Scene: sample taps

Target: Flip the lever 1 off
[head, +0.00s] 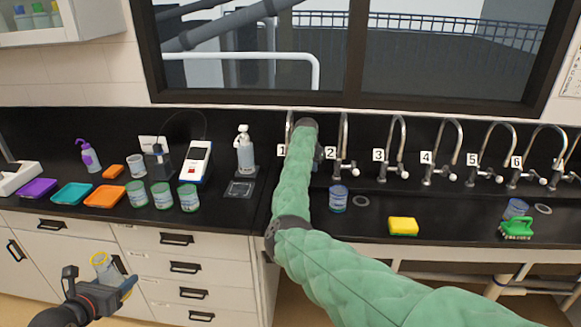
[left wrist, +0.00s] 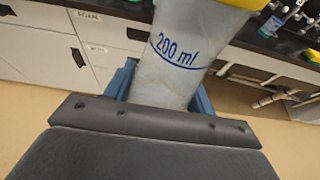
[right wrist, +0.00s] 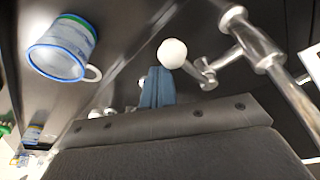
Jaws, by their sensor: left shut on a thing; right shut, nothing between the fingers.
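In the head view tap 1 stands beside label 1 (head: 281,150), and only part of its spout (head: 289,124) shows. My green-sleeved right arm hides its lever. In the right wrist view a round white lever knob (right wrist: 173,53) on a metal tap (right wrist: 258,45) is just beyond my right gripper (right wrist: 157,88). The right gripper is shut and empty, its fingertips close to the knob; I cannot tell whether they touch. My left gripper (head: 127,286) is shut on a yellow-rimmed beaker (head: 104,266) in front of the drawers. The beaker's 200 ml mark shows in the left wrist view (left wrist: 178,55).
Tap 2 (head: 344,145) and several more taps line the back to the right. A blue-rimmed cup (head: 338,198) stands near tap 2, and a yellow sponge (head: 403,226) and green brush (head: 517,228) lie along the front. A soap bottle (head: 245,152) stands left of tap 1.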

